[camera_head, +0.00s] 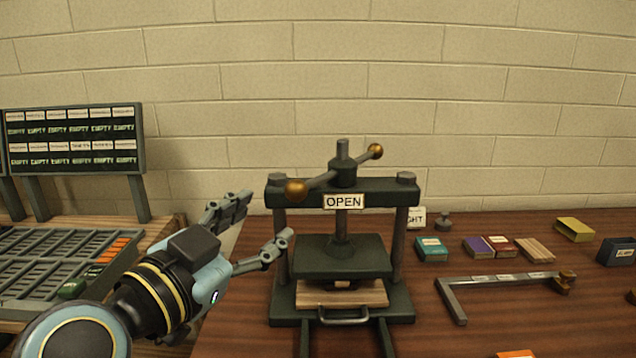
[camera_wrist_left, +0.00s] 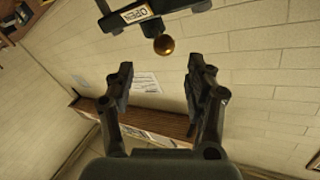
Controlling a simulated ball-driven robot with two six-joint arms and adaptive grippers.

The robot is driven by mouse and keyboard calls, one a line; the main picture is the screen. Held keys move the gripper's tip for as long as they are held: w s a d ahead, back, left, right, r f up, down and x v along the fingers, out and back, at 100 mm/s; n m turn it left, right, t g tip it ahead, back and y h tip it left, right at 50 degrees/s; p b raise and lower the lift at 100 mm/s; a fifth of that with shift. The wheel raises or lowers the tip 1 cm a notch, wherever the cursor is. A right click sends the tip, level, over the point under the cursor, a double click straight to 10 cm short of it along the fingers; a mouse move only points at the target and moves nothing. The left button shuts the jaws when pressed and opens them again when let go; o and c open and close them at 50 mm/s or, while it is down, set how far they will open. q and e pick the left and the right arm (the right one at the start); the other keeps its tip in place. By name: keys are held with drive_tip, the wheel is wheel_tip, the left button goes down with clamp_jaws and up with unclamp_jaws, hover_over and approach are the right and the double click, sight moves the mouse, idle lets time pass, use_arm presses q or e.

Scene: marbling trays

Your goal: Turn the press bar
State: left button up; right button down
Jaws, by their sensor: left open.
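The press bar (camera_head: 330,178) is a slanted rod with a brass ball at each end, across the top of the dark press (camera_head: 343,256). Its near-left ball (camera_head: 297,190) sits lower in the picture than its far-right ball (camera_head: 375,151). A sign on the press reads OPEN (camera_head: 343,202). My left gripper (camera_head: 262,220) is open and empty, to the left of the press and below the near-left ball. In the left wrist view, a brass ball (camera_wrist_left: 164,45) shows beyond and between the open fingers (camera_wrist_left: 160,85), apart from them. My right gripper is not in view.
A wooden board (camera_head: 322,298) lies in the press under the raised plate. Small colored blocks (camera_head: 480,246) and an L-shaped bar (camera_head: 500,283) lie on the table to the right. A slotted tray (camera_head: 50,262) and an EMPTY board (camera_head: 75,140) stand at left.

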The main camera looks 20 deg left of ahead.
sight(291, 194)
use_arm(q)
drive_tip(key=p+x, duration=0.1)
drive_tip(key=x, duration=0.2)
drive_tip(key=r+p+x, duration=0.1)
drive_tip(key=x, duration=0.1)
drive_tip(key=shift+w+a+r, duration=0.1)
drive_tip(key=shift+w, duration=0.3)
drive_tip(key=shift+x, duration=1)
drive_tip(key=x, duration=0.1)
drive_tip(key=p+x, duration=0.1)
drive_tip(key=shift+w+f, duration=0.25)
drive_tip(key=shift+w, duration=0.15)
drive_tip(key=shift+c, duration=0.2)
drive_tip(key=c, duration=0.5)
clamp_jaws()
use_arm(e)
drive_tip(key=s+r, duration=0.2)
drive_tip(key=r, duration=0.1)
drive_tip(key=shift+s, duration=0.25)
